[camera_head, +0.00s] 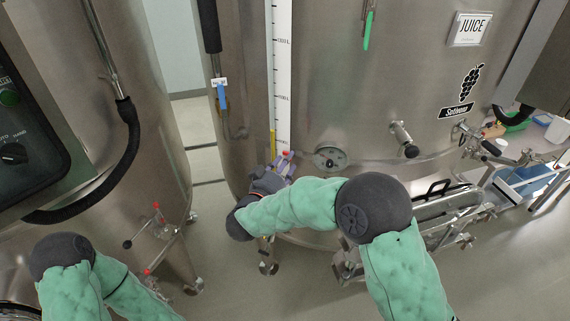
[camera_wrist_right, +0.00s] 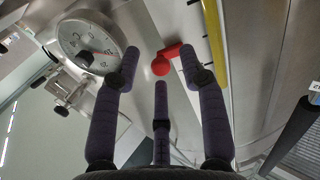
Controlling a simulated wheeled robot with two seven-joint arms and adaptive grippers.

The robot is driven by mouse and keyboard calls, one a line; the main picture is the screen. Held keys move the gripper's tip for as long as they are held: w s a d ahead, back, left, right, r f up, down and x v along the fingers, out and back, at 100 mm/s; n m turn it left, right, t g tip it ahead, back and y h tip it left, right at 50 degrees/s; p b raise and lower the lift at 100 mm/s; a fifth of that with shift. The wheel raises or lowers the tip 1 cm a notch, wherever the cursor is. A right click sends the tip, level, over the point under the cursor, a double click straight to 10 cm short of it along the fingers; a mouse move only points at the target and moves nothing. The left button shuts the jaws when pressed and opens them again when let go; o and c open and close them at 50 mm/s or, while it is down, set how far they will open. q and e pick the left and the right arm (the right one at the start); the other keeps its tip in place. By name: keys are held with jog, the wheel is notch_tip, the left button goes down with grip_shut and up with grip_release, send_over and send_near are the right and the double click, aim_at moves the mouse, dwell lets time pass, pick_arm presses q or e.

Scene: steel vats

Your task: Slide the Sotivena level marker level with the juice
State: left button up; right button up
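The Sotivena vat (camera_head: 350,110) carries a JUICE sign (camera_head: 470,28) and a grape logo (camera_head: 468,85). A white scale strip (camera_head: 283,70) runs up its left part, with a sight tube beside it holding yellow juice (camera_head: 272,143). The red level marker (camera_head: 287,154) is low on the scale, below the top of the yellow. In the wrist view the marker (camera_wrist_right: 161,65) lies between the spread fingertips of my right gripper (camera_wrist_right: 160,62), beside the yellow tube (camera_wrist_right: 215,35). The right gripper (camera_head: 284,165) is open; contact with the marker cannot be told. My left gripper is out of view.
A round dial gauge (camera_head: 330,158) sits just right of the marker, and a tap (camera_head: 404,140) further right. A second vat (camera_head: 150,100) stands left, with red-handled valves (camera_head: 156,206). A blue-handled fitting (camera_head: 222,95) hangs left of the scale.

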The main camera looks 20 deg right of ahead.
grip_shut()
notch_tip(320, 180, up, 8)
jog(key=p, duration=0.5)
jog(key=shift+f, duration=0.35)
jog(key=shift+o, duration=0.6)
grip_release()
